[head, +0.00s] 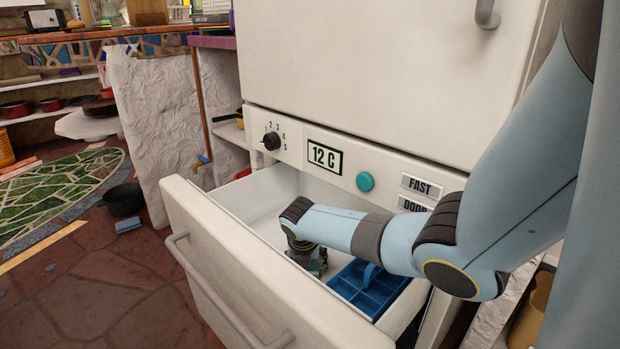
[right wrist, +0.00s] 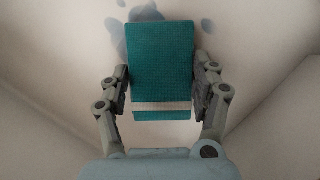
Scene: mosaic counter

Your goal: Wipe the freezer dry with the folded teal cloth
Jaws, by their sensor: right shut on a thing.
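The freezer is the pulled-out bottom drawer (head: 232,259) of a cream appliance, with pale inner walls. My right gripper (head: 308,262) reaches down into it. In the right wrist view the gripper (right wrist: 162,88) is shut on the folded teal cloth (right wrist: 161,65), which has a pale stripe near its lower edge. Beyond the cloth lies the pale freezer floor (right wrist: 245,60) with grey-blue wet patches (right wrist: 142,14), partly hidden by the cloth. I cannot tell whether the cloth touches the floor. My left gripper is not in view.
A blue divided tray (head: 366,288) sits in the drawer, right of the gripper. Above is a panel with a dial (head: 271,141), a "12 C" display (head: 324,157) and a teal button (head: 365,181). A black bowl (head: 124,200) stands on the floor at left.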

